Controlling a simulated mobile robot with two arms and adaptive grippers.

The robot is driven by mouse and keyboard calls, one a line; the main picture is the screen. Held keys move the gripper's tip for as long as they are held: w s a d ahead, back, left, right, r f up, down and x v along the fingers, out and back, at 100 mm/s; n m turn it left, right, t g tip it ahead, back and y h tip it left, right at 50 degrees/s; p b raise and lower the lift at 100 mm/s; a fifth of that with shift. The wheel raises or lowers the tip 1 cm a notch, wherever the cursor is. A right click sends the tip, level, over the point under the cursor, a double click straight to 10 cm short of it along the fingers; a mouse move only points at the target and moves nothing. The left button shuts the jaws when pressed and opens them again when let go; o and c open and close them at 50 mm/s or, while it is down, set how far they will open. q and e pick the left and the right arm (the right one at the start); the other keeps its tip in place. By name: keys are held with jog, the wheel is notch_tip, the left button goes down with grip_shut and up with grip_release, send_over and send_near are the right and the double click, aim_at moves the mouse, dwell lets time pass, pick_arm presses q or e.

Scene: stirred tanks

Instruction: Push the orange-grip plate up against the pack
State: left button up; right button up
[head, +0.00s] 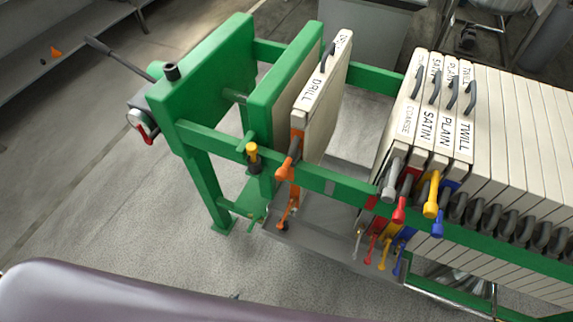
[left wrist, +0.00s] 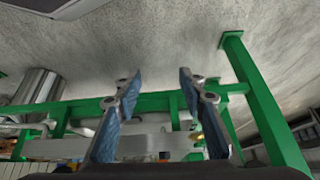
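The orange-grip plate (head: 327,108) is a cream plate marked DRILL. It hangs upright on the green rails, close to the green pressing plate (head: 285,92) at its left. Its orange grip (head: 288,163) sticks out over the near rail. The pack (head: 500,120) of cream plates stands at the right, its left end plates marked COARSE, SATIN, PLAIN and TWILL. A wide gap lies between the DRILL plate and the pack. My left gripper (left wrist: 159,76) shows in the left wrist view with its blue-padded fingers apart and nothing between them. My right gripper is out of view.
The near green rail (head: 330,186) runs in front of the plates. Grey, red, yellow and blue grips (head: 431,195) stick out from the pack's left end. A grey tray (head: 330,235) lies below. A part of my own body covers the lower left.

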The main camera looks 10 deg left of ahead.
pick_arm(q)
jog(key=w+d+r+m+t+h, duration=0.1)
jog(key=w+d+r+t, duration=0.2)
jog(key=w+r, duration=0.45)
jog(key=w+d+r+t+h, duration=0.1)
jog(key=w+d+r+t, duration=0.3)
jog(key=r, duration=0.6)
jog(key=t+h, duration=0.1)
jog(key=t, duration=0.3)
send_near(279, 178)
jog(key=x, duration=0.4)
jog(key=shift+w+d+m, duration=0.1)
jog(key=shift+w+m, duration=0.1)
jog(key=shift+m, duration=0.1)
jog(key=p+x, duration=0.1)
jog(key=x, duration=0.5)
jog(key=shift+p, duration=0.35)
jog(key=shift+w+d+f, duration=0.1)
jog(key=shift+w, duration=0.45)
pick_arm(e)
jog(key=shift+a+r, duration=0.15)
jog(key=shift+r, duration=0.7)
pick_arm(q)
grip_shut()
